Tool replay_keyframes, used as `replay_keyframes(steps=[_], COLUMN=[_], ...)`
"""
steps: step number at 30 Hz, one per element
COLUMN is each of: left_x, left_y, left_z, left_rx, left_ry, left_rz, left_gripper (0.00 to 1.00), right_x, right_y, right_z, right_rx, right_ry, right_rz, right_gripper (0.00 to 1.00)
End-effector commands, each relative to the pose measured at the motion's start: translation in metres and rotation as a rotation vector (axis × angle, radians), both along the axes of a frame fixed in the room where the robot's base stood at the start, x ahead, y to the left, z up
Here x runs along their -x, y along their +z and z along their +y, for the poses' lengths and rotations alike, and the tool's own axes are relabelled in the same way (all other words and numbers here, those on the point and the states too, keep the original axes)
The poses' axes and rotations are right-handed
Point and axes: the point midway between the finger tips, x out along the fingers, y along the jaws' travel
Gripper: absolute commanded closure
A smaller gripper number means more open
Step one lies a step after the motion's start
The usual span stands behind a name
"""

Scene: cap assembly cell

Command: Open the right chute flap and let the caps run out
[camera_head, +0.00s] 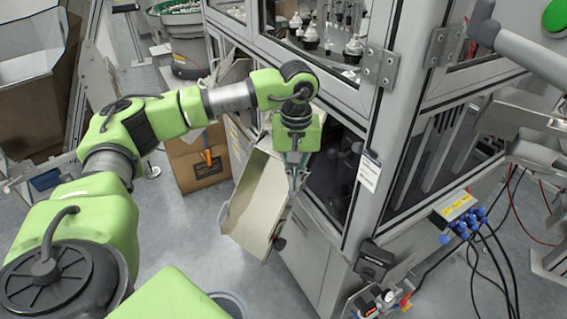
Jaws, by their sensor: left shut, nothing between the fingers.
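A beige metal chute (256,195) slopes down out of the machine in the middle of the view. Its inner floor looks bare; I see no caps on it. A dark round knob (279,243) shows near its lower right edge. I cannot make out clearly where the flap is or whether it is open. My left gripper (294,178) points down at the chute's upper right edge. It is shut and empty; I cannot tell whether it touches the edge. My right gripper is out of view.
A brown cardboard box (198,172) stands on the floor left of the chute. A bucket rim (232,299) shows at the bottom. The machine's frame post (377,130) rises close right of my gripper. Cables (487,245) hang at the right. Grey floor is free left of the chute.

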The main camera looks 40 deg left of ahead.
Motion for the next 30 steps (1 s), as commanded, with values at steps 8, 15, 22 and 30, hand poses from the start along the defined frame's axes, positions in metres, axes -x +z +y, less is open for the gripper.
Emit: replay_keyframes(steps=[8,15,22,30], left_x=[-0.001,-0.004,-0.005,-0.005], left_y=[-0.004,-0.016,-0.019,-0.018], left_z=[0.0,0.0,0.0,0.0], left_rx=[0.0,0.0,0.0,0.0], left_ry=[0.0,0.001,0.0,0.0], left_rz=[0.0,0.0,0.0,0.0], left_gripper=[1.0,1.0,1.0,1.0], right_x=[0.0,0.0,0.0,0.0], right_y=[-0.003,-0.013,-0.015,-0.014], right_z=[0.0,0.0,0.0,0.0], right_rx=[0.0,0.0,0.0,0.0], right_ry=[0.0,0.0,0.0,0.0], right_rz=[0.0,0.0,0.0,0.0], right_gripper=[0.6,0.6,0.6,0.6])
